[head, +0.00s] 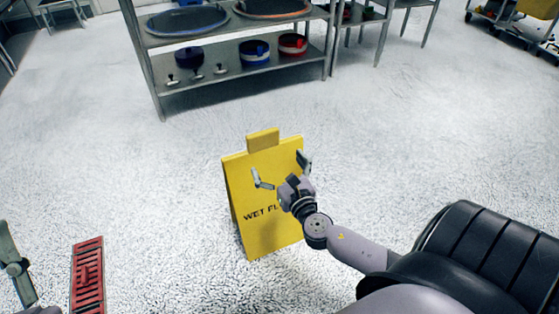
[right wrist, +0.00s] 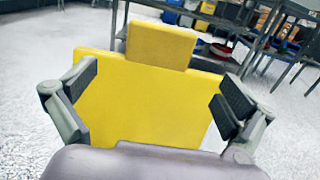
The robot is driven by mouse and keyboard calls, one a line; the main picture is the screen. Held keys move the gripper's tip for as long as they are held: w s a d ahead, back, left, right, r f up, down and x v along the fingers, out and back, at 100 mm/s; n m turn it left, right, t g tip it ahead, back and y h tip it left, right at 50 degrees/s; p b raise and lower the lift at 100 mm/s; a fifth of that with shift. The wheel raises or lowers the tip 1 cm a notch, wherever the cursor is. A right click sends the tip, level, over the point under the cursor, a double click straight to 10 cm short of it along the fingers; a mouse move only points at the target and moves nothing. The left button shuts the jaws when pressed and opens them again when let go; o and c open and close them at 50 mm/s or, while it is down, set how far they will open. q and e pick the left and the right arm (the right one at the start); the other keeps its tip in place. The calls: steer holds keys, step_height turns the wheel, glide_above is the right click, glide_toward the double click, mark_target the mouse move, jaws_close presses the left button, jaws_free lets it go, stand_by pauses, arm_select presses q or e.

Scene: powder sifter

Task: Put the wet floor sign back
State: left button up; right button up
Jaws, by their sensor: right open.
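The yellow wet floor sign (head: 263,165) stands upright on the white floor in the middle of the head view, with a small tab on its top edge. Part of its lettering is hidden behind my right gripper. My right gripper (head: 280,172) is open in front of the sign's upper part. In the right wrist view the sign (right wrist: 145,100) fills the space between the open fingers (right wrist: 155,105), with its tab rising above them. I cannot tell whether the fingers touch it. Part of my left gripper (head: 14,262) shows at the lower left edge of the head view.
A metal shelf unit (head: 245,75) with sifter screens and blue and red containers stands behind the sign. A red slotted object (head: 88,276) lies at the lower left. A yellow cart (head: 530,10) is at the far right. Floor around the sign is clear.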

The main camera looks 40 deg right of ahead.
steer(key=s+a+r+m+y, duration=0.1)
steer(key=a+r+m+y, duration=0.25)
steer(key=a, duration=0.25)
steer(key=s+a+r+m+t+y, duration=0.1)
steer(key=a+r+m+y, duration=0.15)
steer(key=a+m, duration=0.35)
steer(key=s+a+r+m+y, duration=0.2)
steer(key=a+m+y, duration=0.1)
steer(key=a, duration=0.4)
steer(key=s+a+r+m+t+y, duration=0.1)
steer(key=s+r+m+t, duration=0.3)
steer(key=r+m, duration=0.5)
steer(key=s+a+r+m+t+y, duration=0.1)
steer(key=s+r+m+t, duration=0.2)
steer(key=r+m, duration=0.6)
step_height(320, 180, up, 4)
steer(key=shift+s+a+f+t, duration=0.2)
steer(key=shift+s+a+t, duration=0.2)
steer(key=shift+s, duration=0.6)
steer(key=shift+w+y, duration=0.1)
steer(key=shift+y, duration=0.2)
